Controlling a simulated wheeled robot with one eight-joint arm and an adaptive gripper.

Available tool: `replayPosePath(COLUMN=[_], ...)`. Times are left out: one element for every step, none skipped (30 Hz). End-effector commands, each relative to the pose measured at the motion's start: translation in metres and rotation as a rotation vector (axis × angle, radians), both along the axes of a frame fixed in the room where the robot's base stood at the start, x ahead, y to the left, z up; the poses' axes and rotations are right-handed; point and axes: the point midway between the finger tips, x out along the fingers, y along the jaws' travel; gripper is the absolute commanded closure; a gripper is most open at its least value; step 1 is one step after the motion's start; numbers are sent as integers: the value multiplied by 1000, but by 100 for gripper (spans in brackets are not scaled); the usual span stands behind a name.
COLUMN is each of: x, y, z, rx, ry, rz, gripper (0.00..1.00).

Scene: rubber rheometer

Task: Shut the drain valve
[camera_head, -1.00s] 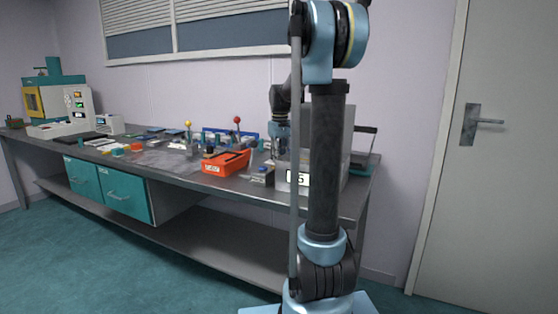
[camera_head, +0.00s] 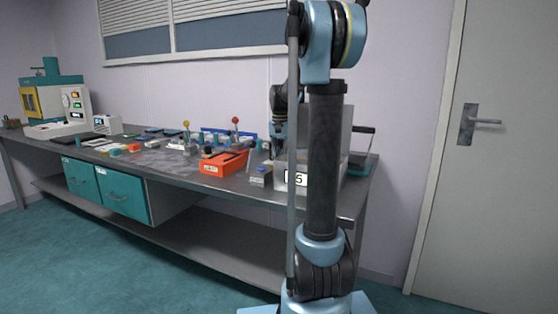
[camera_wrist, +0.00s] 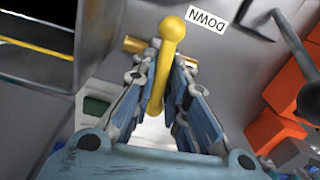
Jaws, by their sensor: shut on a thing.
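In the wrist view a yellow lever (camera_wrist: 171,30) with a rounded end stands between my fingers, with brass fittings (camera_wrist: 134,44) on both sides of it. It looks like the drain valve's handle, beside a grey metal wall. My gripper (camera_wrist: 166,62) is shut on this lever, with the rounded end sticking out past the fingertips. In the head view my gripper (camera_head: 279,132) is at the left side of the steel box (camera_head: 300,168) at the bench's right end. The valve cannot be made out there.
A white label reading DOWN (camera_wrist: 207,18) is near the lever's end. A dark ball-ended lever (camera_wrist: 309,103) and orange bins (camera_wrist: 282,92) are close on the right in the wrist view. The orange bin (camera_head: 224,163) and small items crowd the bench (camera_head: 190,178).

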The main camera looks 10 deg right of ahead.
Motion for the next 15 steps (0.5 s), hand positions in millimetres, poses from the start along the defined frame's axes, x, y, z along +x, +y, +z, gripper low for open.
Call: replayPosePath(x=[3,2,2,2,2,2,2,2,2,2,2,2,2,2,2], y=[-2,-2,-2,-2,-2,-2,-3,-3,-3,-3,-3,-3,-3,-3,-3], z=[1,1,1,1,1,1,1,1,1,1,1,1,1,1,1], rx=[-2,-2,-2,-2,-3,-3,-3,-3,-3,-3,-3,-3,-3,-4,-4], ry=[-6,-6,-6,-6,-5,-5,-5,-5,-5,-5,-5,-5,-5,-6,-6], rz=[-25,-39,-56,-68,-78,-89,-98,-105,-112,-117,-121,-125,-128,-130,-132], gripper=[100,100,100,100,100,100,100,100,100,100,100,100,100,100,100])
